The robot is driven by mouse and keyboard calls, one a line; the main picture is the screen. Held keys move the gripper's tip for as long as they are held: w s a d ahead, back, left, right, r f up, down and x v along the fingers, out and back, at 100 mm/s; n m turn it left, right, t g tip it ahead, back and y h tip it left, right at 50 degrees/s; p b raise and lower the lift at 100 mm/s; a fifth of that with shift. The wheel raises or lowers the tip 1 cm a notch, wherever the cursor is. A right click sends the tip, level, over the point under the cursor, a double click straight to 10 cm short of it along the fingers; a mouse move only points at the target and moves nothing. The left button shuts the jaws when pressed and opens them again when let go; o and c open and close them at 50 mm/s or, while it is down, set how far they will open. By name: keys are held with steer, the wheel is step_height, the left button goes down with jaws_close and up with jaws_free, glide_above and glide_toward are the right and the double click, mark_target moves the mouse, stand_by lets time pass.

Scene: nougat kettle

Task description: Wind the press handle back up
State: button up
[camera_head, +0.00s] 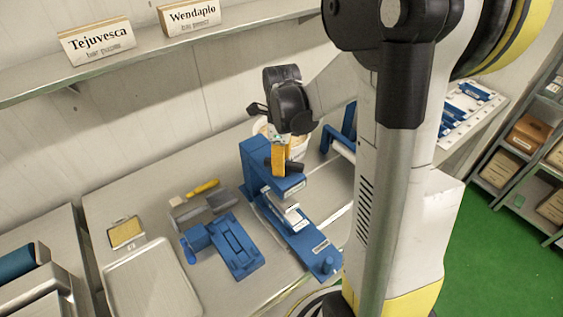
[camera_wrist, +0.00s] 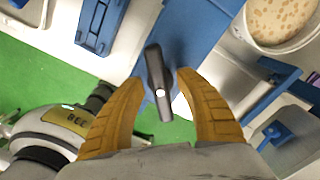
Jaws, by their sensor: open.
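The blue press (camera_head: 262,178) stands on the metal bench in the head view, its long base running toward the lower right. Its dark press handle (camera_head: 291,166) shows at the top, partly hidden by my gripper (camera_head: 280,157). In the wrist view the handle (camera_wrist: 156,75) is a dark bar with a pale round spot near its lower end. My gripper's two yellow fingers (camera_wrist: 159,82) are open on either side of the handle, with gaps visible. The blue press body (camera_wrist: 200,25) lies behind the handle. Whether the handle is fully between the fingers in depth, I cannot tell.
A second blue device (camera_head: 235,248) and a yellow-handled tool (camera_head: 203,187) lie left of the press. A tray (camera_head: 150,285) is at lower left. A white tub of pale pieces (camera_wrist: 283,18) stands close to the press. A shelf with signs (camera_head: 97,41) hangs above.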

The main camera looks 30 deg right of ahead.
jaws_close()
steer(key=shift+n, duration=0.3)
steer(key=n+b, duration=0.1)
steer(key=n, duration=0.3)
steer(key=shift+s+a+b, duration=0.1)
steer(key=shift+s+b, duration=0.05)
steer(key=shift+b, duration=0.2)
steer(key=n+b, duration=0.1)
steer(key=n, duration=0.4)
steer(key=shift+s+n, duration=0.15)
steer(key=shift+n, duration=0.25)
steer(key=n+b, duration=0.1)
steer(key=n, duration=0.3)
steer(key=shift+s+n, duration=0.1)
steer(key=shift+n, duration=0.2)
steer(key=shift+s+n, duration=0.1)
steer(key=shift+n, duration=2.4)
